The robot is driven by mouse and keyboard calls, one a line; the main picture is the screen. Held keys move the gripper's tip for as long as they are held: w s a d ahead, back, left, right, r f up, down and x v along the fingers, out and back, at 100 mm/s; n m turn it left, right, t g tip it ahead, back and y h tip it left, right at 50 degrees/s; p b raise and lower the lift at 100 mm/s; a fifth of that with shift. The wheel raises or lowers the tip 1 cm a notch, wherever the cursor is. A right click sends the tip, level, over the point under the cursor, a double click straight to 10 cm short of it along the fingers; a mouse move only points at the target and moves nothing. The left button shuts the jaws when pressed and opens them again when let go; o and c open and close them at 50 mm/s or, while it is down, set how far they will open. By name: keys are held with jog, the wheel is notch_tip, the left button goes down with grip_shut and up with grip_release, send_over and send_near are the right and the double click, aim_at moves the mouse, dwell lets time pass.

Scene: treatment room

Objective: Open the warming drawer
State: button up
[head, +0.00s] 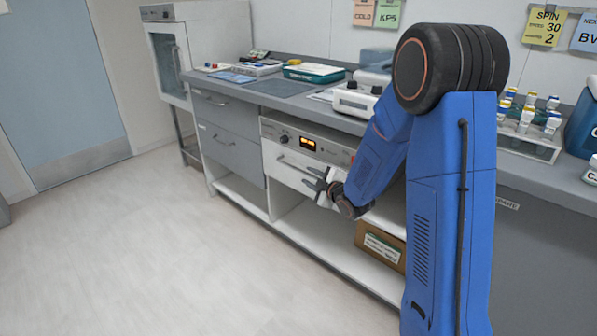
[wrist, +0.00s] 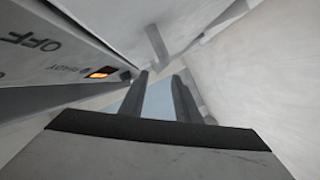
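The warming drawer (head: 287,171) is a white front with a long bar handle (head: 291,164), under a control panel with a lit orange display (head: 308,144). It looks shut, flush with the cabinet. My gripper (head: 318,184) is at the right part of this front, close to the handle's right end. In the wrist view, my gripper (wrist: 160,82) has its two dark fingers apart with nothing visible between them. A grey bar, probably the handle (wrist: 157,46), shows just beyond the fingertips. The lit display (wrist: 101,72) is at the left. My arm hides the front's right side.
Grey drawers (head: 231,146) are left of the warming drawer. Below are open white shelves with a cardboard box (head: 380,246). The counter holds trays, a white device (head: 355,101) and a tube rack (head: 528,143). The floor (head: 150,245) in front is clear.

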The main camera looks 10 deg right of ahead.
aim_at(301, 171)
jog(key=x, duration=0.9)
jog(key=shift+w, duration=0.1)
grip_shut()
